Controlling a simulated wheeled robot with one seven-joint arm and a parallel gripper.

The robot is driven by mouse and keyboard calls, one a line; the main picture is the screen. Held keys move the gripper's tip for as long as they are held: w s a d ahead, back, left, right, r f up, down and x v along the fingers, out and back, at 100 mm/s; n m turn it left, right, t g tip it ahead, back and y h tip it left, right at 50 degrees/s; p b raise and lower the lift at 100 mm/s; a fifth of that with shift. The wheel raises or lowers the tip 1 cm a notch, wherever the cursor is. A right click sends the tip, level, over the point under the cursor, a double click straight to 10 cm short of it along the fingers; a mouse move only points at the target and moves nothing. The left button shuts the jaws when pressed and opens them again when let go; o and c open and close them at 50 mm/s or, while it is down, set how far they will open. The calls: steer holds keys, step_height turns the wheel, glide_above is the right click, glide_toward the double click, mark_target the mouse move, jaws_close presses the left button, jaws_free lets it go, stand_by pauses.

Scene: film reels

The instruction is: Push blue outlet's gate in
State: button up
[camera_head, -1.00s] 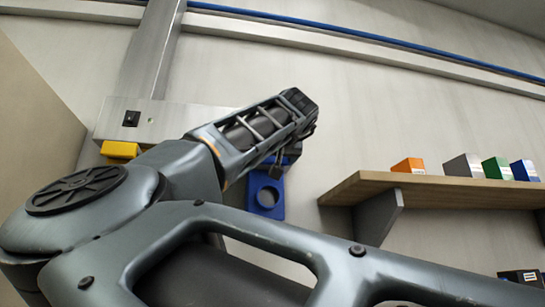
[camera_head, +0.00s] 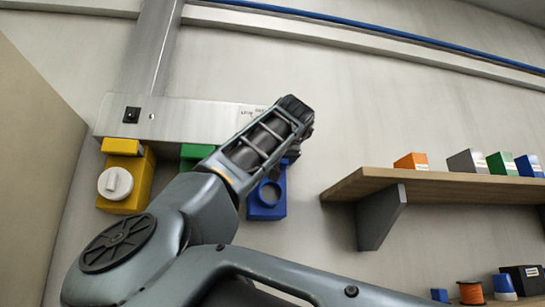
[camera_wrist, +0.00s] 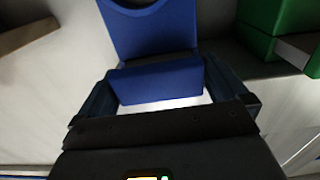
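The blue outlet (camera_head: 266,200) hangs on the wall at the right end of a metal box, with a round opening in its front. It also shows at the top of the wrist view (camera_wrist: 150,35). Its gate, a blue block (camera_wrist: 155,82), juts toward my gripper (camera_wrist: 160,95) in the wrist view. My gripper's two dark fingers are spread, one on each side of the block. I cannot tell whether they touch it. In the head view my wrist (camera_head: 285,115) covers the upper part of the blue outlet, and my fingertips are hidden.
A yellow outlet (camera_head: 135,185) with a white knob and a partly hidden green outlet (camera_head: 195,153) hang left of the blue one. The metal box (camera_head: 185,118) is above them. A wooden shelf (camera_head: 440,183) with several small boxes sticks out at the right.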

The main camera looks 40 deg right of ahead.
steer(key=shift+s+a+f, duration=0.1)
steer(key=shift+s+a, duration=0.2)
steer(key=shift+s, duration=0.15)
steer(key=b+v, duration=0.2)
steer(key=v, duration=0.5)
steer(key=shift+w, duration=0.1)
